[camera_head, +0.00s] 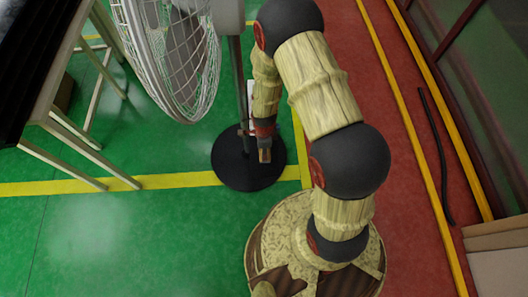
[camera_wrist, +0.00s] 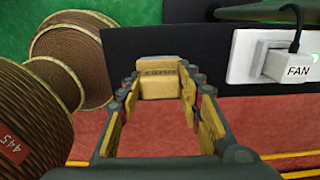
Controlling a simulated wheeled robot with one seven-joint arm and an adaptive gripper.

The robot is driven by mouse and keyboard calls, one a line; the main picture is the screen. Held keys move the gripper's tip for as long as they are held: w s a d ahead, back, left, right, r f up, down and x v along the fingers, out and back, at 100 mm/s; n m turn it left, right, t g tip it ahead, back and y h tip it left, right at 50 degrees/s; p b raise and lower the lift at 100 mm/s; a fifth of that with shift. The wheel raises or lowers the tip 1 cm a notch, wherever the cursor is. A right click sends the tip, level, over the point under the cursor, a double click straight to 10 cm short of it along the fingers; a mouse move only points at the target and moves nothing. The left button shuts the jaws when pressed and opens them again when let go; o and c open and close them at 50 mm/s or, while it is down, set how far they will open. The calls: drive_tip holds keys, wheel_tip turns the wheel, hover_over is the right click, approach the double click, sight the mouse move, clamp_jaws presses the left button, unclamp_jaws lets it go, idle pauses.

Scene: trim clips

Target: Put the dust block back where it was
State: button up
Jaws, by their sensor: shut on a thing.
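The dust block (camera_wrist: 158,84) is a small tan block with dark lettering too small to read. In the wrist view it sits between the tips of my gripper (camera_wrist: 159,80), which is shut on it. A dark panel with a white socket plate (camera_wrist: 245,57) is behind and to the right of the block. I cannot tell whether the block touches the panel. In the head view my gripper (camera_head: 264,150) points down over the round black fan base (camera_head: 235,172), and the block is too small to make out clearly.
A white plug (camera_wrist: 290,66) marked FAN sits in the socket plate, with a dark cord above. Brown wound spools (camera_wrist: 72,62) stand at left in the wrist view. The standing fan (camera_head: 180,50) and a table (camera_head: 50,85) are at left; green floor in front is clear.

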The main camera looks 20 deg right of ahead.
drive_tip(key=o, duration=1)
drive_tip(key=shift+f, duration=0.25)
drive_tip(key=shift+r, duration=0.1)
wheel_tip(320, 180, up, 36)
drive_tip(key=n+t+p, duration=0.3)
drive_tip(key=n+p, duration=0.1)
drive_tip(key=n, duration=0.6)
drive_tip(key=s+r+n+t, duration=0.2)
drive_tip(key=s+r+n, duration=0.9)
drive_tip(key=s+r, duration=0.3)
wheel_tip(320, 180, up, 3)
drive_tip(key=shift+f+n+t, duration=0.1)
drive_tip(key=shift+n+t, duration=0.2)
